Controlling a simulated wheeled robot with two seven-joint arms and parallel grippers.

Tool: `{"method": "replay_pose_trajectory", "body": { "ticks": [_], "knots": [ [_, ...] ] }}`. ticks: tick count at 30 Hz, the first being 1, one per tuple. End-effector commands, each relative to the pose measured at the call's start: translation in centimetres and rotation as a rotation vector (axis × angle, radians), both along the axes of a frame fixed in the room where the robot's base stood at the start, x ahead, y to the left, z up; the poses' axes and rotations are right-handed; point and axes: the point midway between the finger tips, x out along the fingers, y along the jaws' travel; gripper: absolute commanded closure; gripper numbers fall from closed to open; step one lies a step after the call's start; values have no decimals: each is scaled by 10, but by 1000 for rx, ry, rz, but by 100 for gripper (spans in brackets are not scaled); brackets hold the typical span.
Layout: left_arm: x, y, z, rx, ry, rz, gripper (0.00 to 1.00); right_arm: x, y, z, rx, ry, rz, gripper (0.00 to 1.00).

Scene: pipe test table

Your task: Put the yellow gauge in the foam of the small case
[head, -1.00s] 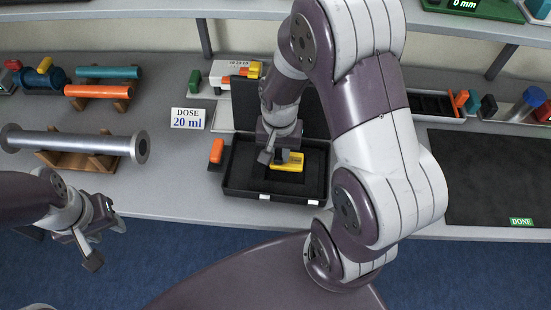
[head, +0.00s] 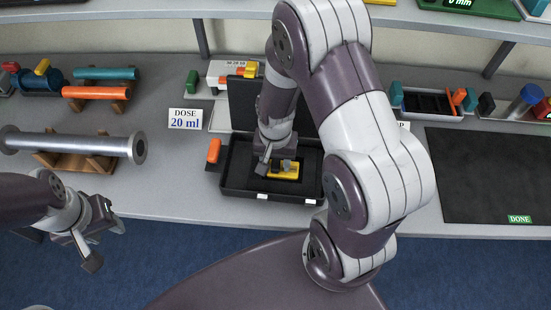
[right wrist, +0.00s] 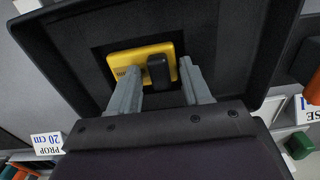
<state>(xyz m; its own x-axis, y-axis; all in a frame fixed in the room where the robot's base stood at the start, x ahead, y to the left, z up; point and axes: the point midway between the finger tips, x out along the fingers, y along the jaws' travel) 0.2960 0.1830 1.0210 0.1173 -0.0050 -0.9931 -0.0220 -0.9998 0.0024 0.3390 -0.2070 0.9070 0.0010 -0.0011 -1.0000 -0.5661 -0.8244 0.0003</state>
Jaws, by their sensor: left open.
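The yellow gauge (head: 285,174) lies low inside the small black case (head: 240,188), whose lid stands open. In the right wrist view the gauge (right wrist: 128,64), with a black knob on top, lies within the dark square cutout of the foam (right wrist: 99,75). How deep it sits is hard to tell. My right gripper (head: 274,167) is just above the gauge. Its fingers (right wrist: 162,78) are apart on either side of the knob, with gaps showing. My left gripper (head: 86,240) is open and empty off the table's front edge at left.
A metal pipe (head: 70,143) rests on wooden cradles at left. A black mat (head: 480,175) lies clear at right. My right arm covers the table right of the case.

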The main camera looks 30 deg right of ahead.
Motion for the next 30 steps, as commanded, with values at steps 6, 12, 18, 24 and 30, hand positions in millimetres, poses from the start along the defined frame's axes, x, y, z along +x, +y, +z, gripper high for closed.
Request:
{"method": "replay_pose_trajectory", "body": {
  "ticks": [6, 12, 18, 24, 30],
  "knots": [
    [0, 0, 3, 0, 0, 0, 57, 2, 0, 28, 0, -7, 0, 52],
    [0, 0, 4, 0, 0, 0, 57, 1, 0, 82, 0, -6, 0, 52],
    [0, 0, 4, 0, 0, 0, 57, 0, 0, 117, 0, -2, 1, 52],
    [0, 0, 4, 0, 0, 0, 57, -24, 16, 122, -10, -62, 353, 52],
    [0, 0, 4, 0, 0, 0, 57, -43, 25, 118, -32, -114, 625, 52]
  ]
}}
